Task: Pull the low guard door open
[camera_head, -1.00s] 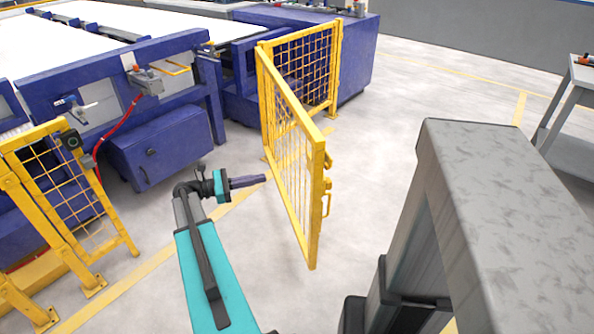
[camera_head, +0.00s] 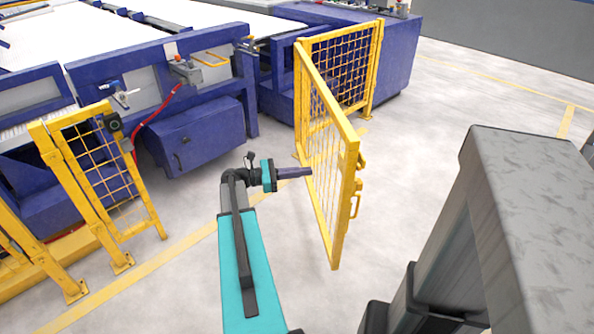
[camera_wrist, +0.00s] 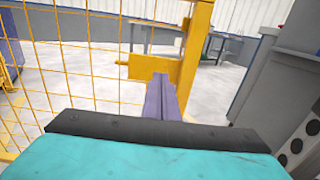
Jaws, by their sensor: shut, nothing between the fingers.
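The low guard door (camera_head: 327,165) is a yellow framed mesh panel. In the head view it stands swung out from the fence, with its free edge toward me and its handle (camera_head: 355,198) on the right side. My gripper (camera_head: 309,172) is shut and empty, its purple fingers pointing at the door's left face. The fingertips appear at or very near the mesh; I cannot tell whether they touch. In the wrist view the shut fingers (camera_wrist: 163,97) point at the door's yellow end post (camera_wrist: 194,50), with mesh to the left.
A fixed yellow fence panel (camera_head: 345,70) stands behind the door, and another fence section (camera_head: 100,170) stands at the left. A blue machine (camera_head: 195,130) lies behind. The grey floor (camera_head: 430,130) right of the door is clear.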

